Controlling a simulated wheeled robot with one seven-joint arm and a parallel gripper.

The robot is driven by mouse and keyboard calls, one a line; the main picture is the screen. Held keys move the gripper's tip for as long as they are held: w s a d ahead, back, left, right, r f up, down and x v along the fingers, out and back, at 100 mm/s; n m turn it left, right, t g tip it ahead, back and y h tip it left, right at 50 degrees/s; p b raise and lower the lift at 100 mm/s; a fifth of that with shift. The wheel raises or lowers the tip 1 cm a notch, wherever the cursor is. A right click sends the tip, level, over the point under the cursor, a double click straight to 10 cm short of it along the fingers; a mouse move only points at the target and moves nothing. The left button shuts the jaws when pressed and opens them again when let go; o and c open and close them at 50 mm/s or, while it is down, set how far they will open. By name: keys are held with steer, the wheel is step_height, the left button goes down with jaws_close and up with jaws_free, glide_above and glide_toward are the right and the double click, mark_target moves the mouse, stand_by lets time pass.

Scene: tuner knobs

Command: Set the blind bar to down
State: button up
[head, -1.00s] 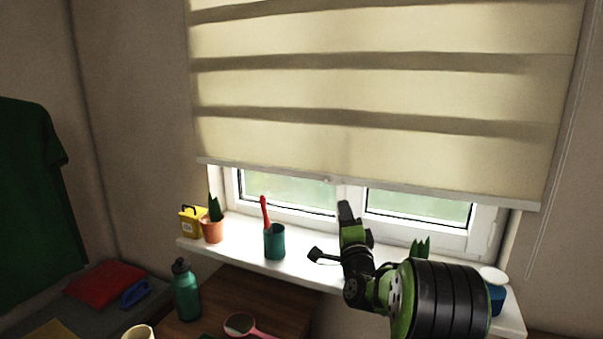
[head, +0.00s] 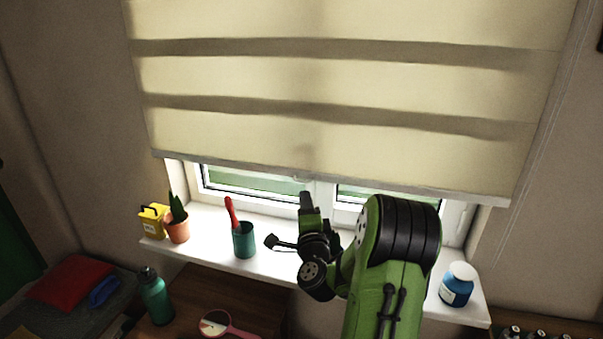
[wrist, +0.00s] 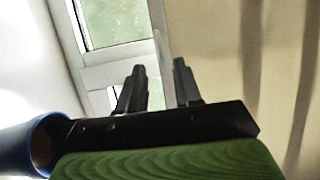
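The blind bar (head: 230,164) is the pale rail along the bottom of the cream blind (head: 330,85). It hangs across the lower part of the window, with a strip of glass showing below it. A small tab sits near its middle. My gripper (head: 306,200) is just below that middle part, pointing up at it. In the wrist view, my gripper (wrist: 159,66) has its two fingers apart, and the edge of the blind (wrist: 215,50) appears between and beyond them. I cannot tell whether they touch the bar.
On the white sill (head: 205,245) stand a yellow box (head: 152,220), a potted plant (head: 177,228), a teal cup (head: 244,240) with a red item, and a blue jar (head: 457,285). A green bottle (head: 155,297) and a pink hand mirror (head: 225,325) are below.

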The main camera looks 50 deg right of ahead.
steer(key=p+x, duration=0.7)
steer(key=shift+w+d, duration=0.25)
steer(key=shift+w, duration=0.05)
steer(key=shift+r, duration=0.1)
jaws_close()
stand_by(1.0)
